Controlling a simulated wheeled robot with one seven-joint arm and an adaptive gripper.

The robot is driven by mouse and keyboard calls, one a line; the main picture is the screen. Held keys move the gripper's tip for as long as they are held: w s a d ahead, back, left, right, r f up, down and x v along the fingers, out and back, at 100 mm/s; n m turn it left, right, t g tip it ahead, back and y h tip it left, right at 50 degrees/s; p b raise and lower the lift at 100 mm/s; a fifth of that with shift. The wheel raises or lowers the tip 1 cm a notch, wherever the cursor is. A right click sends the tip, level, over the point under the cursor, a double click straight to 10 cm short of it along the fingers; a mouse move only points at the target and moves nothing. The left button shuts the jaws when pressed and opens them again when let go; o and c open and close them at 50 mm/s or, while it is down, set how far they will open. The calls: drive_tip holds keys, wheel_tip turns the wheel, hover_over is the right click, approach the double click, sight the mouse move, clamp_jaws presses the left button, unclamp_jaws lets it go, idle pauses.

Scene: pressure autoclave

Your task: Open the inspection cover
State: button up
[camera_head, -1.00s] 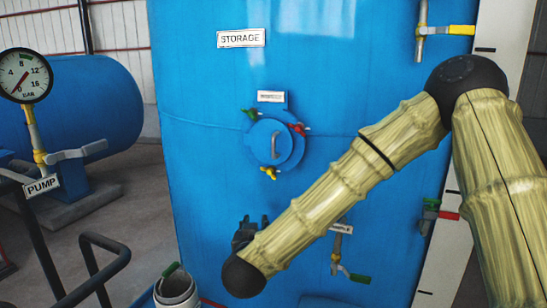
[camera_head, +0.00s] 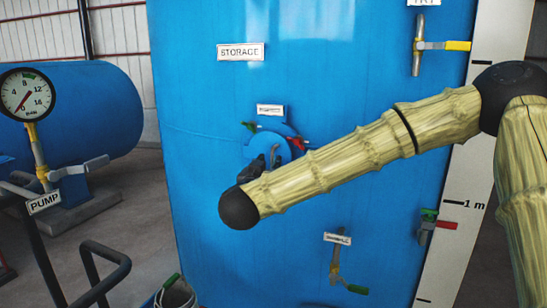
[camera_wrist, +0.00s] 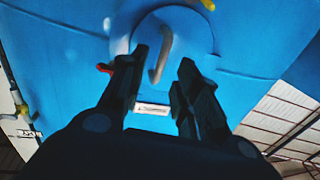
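The inspection cover (camera_head: 263,143) is a round blue disc on the large blue storage tank, partly hidden behind my gripper in the head view. Its curved grey handle (camera_wrist: 162,52) shows in the wrist view, where the cover (camera_wrist: 190,35) appears upside down. A green clamp (camera_head: 249,126) and a red clamp (camera_head: 297,143) sit at its rim. A yellow clamp (camera_wrist: 208,5) shows at the top edge of the wrist view. My gripper (camera_wrist: 164,60) is open, with its fingers on either side of the handle in that view. I cannot tell whether they touch it.
A small label (camera_head: 270,110) is above the cover. The sample valve (camera_head: 336,268) is below right, and another valve (camera_head: 432,226) with a red handle is farther right.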

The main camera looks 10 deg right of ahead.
sight(272, 161)
drive_tip(key=shift+p+x, duration=0.6)
drive_tip(key=shift+x, duration=1.4)
